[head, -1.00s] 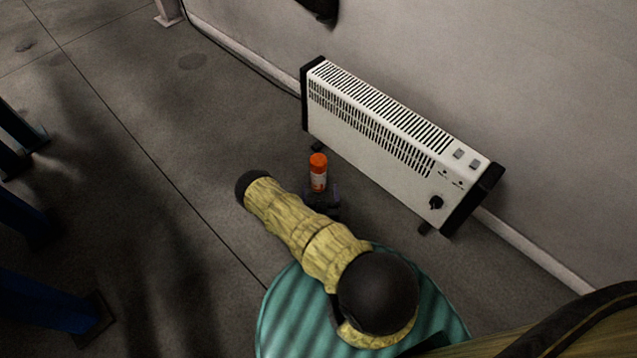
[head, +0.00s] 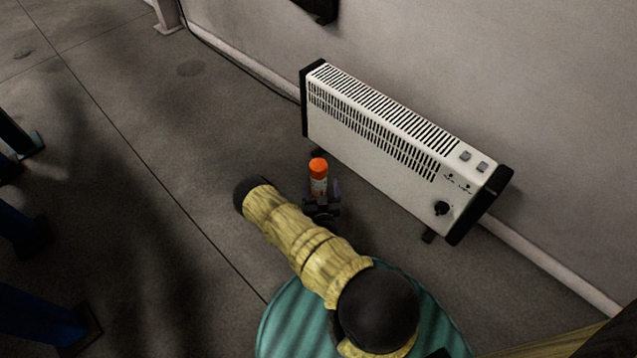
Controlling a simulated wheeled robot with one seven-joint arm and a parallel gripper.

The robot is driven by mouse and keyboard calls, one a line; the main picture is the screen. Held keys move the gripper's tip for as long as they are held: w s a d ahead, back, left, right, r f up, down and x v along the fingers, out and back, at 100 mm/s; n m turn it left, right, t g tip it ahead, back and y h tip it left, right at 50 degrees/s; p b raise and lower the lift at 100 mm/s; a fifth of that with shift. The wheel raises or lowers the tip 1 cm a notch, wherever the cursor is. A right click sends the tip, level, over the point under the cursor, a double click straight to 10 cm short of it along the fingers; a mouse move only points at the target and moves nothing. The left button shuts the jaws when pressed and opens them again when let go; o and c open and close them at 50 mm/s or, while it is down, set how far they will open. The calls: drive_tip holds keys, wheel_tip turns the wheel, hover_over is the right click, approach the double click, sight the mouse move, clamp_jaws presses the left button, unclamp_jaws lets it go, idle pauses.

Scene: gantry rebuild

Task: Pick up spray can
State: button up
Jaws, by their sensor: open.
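My gripper (head: 322,205) is dark and shows partly at the can's lower part, beyond my yellow arm. The jaws are open, with a finger showing at the can's right side. The can's base is hidden by the gripper, and I cannot tell whether the fingers touch it.
A white heater (head: 375,135) with black ends stands close behind the can, along the grey wall (head: 470,80). Blue posts (head: 45,315) stand at the left. The grey floor (head: 150,150) between them and the can is clear.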

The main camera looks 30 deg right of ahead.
sight(319, 175)
drive_tip(key=b+x, duration=0.2)
drive_tip(key=x, duration=0.2)
drive_tip(key=shift+w+f, duration=0.15)
drive_tip(key=shift+w, duration=0.05)
drive_tip(key=shift+w+d, duration=0.2)
drive_tip(key=shift+w, duration=0.2)
drive_tip(key=shift+w+b, duration=0.1)
drive_tip(key=shift+b, duration=0.2)
drive_tip(key=b+x, duration=0.2)
drive_tip(key=b, duration=0.1)
drive_tip(key=shift+w+d+f, duration=0.25)
drive_tip(key=shift+w+f, duration=0.05)
drive_tip(key=shift+b+x, duration=0.65)
drive_tip(key=shift+x, duration=0.25)
drive_tip(key=shift+w+d+r, duration=0.1)
drive_tip(key=shift+w+r, duration=0.15)
drive_tip(key=c, duration=1.6)
